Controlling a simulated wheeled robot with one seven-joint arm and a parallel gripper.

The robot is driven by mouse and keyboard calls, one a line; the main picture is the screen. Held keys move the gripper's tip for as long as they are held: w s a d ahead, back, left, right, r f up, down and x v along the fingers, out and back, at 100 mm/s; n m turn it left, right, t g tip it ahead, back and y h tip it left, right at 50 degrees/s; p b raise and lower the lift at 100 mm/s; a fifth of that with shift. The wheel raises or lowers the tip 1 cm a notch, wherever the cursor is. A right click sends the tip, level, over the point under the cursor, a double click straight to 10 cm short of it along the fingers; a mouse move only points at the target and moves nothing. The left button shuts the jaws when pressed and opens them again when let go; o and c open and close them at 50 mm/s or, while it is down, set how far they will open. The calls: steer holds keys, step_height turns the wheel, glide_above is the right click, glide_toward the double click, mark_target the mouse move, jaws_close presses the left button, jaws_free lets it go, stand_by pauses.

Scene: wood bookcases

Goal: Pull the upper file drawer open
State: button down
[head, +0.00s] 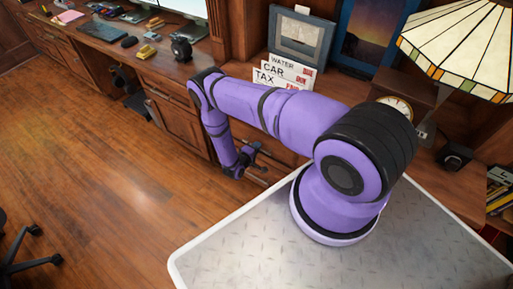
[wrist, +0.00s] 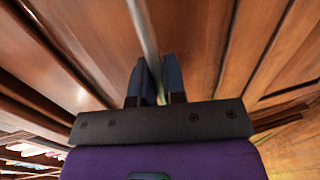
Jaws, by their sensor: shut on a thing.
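My gripper (head: 258,157) is low at the wooden desk front in the head view, with my purple arm reaching down to it. In the wrist view my gripper (wrist: 156,85) has its two dark fingers closed around a pale metal bar handle (wrist: 145,28). The handle runs away from the fingers toward the top edge. Brown wood of the drawer front (wrist: 190,45) lies behind it, blurred and very close. In the head view my arm hides most of this drawer, so I cannot tell how far it stands open.
The desk top holds letter cards (head: 275,80), a framed picture (head: 300,38), a clock (head: 397,107) and a stained-glass lamp (head: 460,45). Another wooden cabinet (head: 180,125) is left of my arm. The wooden floor (head: 110,180) is clear, with a chair base (head: 30,245) at far left.

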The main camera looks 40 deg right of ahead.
steer(key=shift+a, duration=0.1)
steer(key=f+v, duration=0.3)
steer(key=v, duration=1.2)
steer(key=a+f+v, duration=0.1)
steer(key=f+v, duration=0.1)
steer(key=v, duration=1.2)
steer(key=f+v, duration=0.3)
steer(key=v, duration=1.2)
steer(key=shift+s+a+f, duration=0.3)
steer(key=shift+s+a, duration=0.05)
steer(key=shift+a, duration=0.25)
steer(key=c, duration=1.2)
jaws_free()
steer(key=shift+a, duration=0.15)
steer(key=v, duration=1)
steer(key=shift+a, duration=0.2)
steer(key=shift+r, duration=0.15)
